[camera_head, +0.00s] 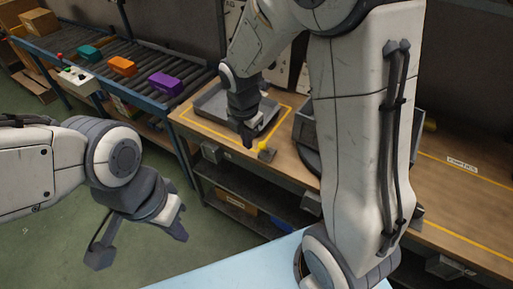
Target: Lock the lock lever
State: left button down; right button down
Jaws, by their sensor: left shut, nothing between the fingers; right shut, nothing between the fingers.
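A small yellow lever (265,146), which looks like the lock lever, stands on a dark base near the front edge of the wooden bench. It appears upright or slightly tilted; it is too small to tell whether it is locked. My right gripper (248,141) points down just to the left of the lever, shut and empty. I cannot tell whether it touches the lever. My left gripper (181,234) hangs low over the floor in front of the bench, far from the lever, shut and empty.
A grey tray (212,107) sits on the bench (190,122) inside a yellow outline. Another grey bin (304,130) is partly hidden by my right arm. A roller conveyor (122,50) at the back left carries teal, orange and purple boxes. A light blue surface (240,270) lies at the front.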

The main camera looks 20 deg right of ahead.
aim_at(265, 148)
notch_tip(265, 148, down, 10)
jog(key=w+b, duration=0.1)
jog(key=d, duration=0.1)
jog(key=w+d+r+p, duration=0.1)
jog(key=d+r, duration=0.1)
jog(key=shift+w+d+p, duration=0.35)
jog(key=shift+w+d, duration=0.05)
